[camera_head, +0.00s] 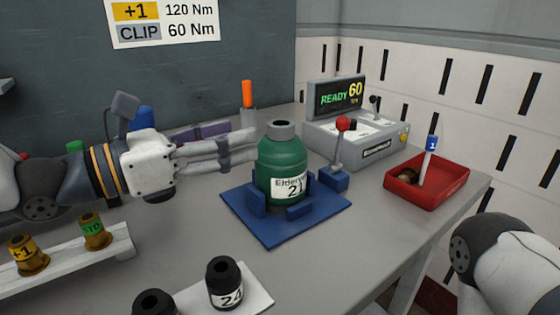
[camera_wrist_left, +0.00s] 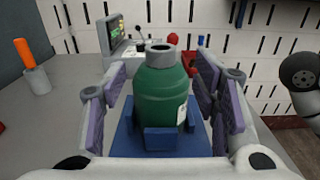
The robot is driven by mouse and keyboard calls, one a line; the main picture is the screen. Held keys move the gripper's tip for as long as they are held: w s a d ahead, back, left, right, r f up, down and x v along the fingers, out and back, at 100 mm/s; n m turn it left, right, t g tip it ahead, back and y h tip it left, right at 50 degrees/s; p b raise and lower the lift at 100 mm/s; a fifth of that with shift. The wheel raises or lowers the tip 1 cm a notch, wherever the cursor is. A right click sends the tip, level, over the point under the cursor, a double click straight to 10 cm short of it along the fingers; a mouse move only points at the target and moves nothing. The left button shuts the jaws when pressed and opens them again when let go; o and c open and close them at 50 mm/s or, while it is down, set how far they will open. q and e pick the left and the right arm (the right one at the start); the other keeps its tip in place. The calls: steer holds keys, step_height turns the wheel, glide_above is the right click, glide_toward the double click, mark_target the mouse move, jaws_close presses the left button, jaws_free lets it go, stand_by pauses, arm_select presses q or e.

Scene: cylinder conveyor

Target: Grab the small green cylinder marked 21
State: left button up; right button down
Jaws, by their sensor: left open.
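The small green cylinder (camera_head: 283,165) has a grey neck and a white label reading "Elderv…" and 21. It stands upright in a blue holder (camera_head: 320,222) with low blocks around its base. It also shows in the left wrist view (camera_wrist_left: 160,88), ahead of the jaws and roughly centred between them. My left gripper (camera_head: 250,147) is open and comes in level from the left, its fingertips at the cylinder's left side. In the wrist view its purple-padded fingers (camera_wrist_left: 160,95) are spread on both sides; contact cannot be told. My right gripper is out of view.
A grey console (camera_head: 355,140) reading "READY 60" and a red-knobbed lever (camera_head: 341,140) stand behind. A red tray (camera_head: 440,196) is at right. Black cylinders, one marked 24 (camera_head: 225,282), stand in front. A white rack (camera_head: 70,262) is at left. An orange-handled tool (camera_head: 247,94) stands at back.

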mark_target(281, 122)
arm_select(q)
steer(key=x, duration=0.9)
steer(key=shift+w+d+f+b, duration=0.1)
steer(key=shift+d+b, duration=0.15)
steer(key=shift+b, duration=0.05)
jaws_close()
